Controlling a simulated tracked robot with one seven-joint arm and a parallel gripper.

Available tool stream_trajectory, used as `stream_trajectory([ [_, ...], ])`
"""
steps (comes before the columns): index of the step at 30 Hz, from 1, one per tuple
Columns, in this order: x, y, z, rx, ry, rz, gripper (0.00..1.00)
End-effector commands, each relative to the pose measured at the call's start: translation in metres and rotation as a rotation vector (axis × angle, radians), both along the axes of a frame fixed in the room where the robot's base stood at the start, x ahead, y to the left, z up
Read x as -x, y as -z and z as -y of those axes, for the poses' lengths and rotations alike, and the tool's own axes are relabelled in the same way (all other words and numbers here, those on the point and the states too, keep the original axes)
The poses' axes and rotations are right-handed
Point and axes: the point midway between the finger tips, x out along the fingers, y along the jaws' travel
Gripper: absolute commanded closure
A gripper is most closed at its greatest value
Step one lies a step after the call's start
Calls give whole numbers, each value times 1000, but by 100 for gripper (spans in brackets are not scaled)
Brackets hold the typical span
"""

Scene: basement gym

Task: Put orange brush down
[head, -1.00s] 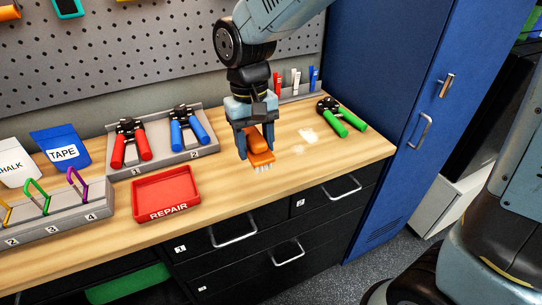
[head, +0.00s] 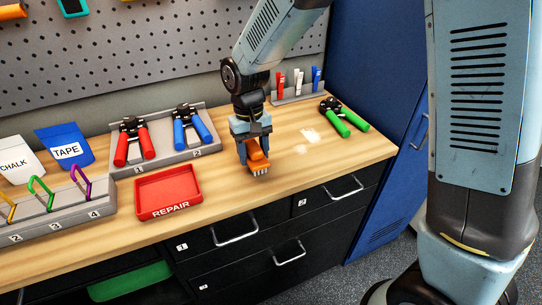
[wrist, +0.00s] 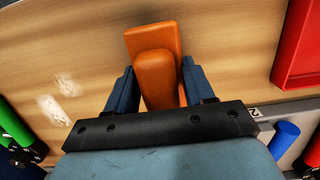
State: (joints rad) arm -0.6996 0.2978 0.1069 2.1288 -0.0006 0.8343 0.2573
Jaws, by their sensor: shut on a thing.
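My gripper (head: 252,151) is shut on the orange brush (head: 257,161), over the wooden bench top to the right of the red tray. The brush's pale bristles point down toward the bench near its front edge; whether they touch the wood I cannot tell. In the wrist view the brush (wrist: 155,72) sits between the two blue fingers of my gripper (wrist: 157,88), its orange block and handle both showing. White powdery patches (head: 311,136) lie on the bench to the right of the brush.
Behind are red-handled (head: 134,145) and blue-handled (head: 190,127) tools in a grey rack. A green-handled tool (head: 344,117) lies at right. Bare wood (head: 300,165) surrounds the brush on its right.

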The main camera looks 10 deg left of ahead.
Motion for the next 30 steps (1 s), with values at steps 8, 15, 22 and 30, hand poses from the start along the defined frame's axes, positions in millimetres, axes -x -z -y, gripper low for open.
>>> stream_trajectory([
  [8, 1, 10, -1, -1, -2, 1, 76],
  [15, 1, 12, -1, -1, -3, 1, 40],
  [22, 1, 12, -1, 0, -3, 0, 22],
  [30, 1, 9, -2, -1, -4, 1, 22],
])
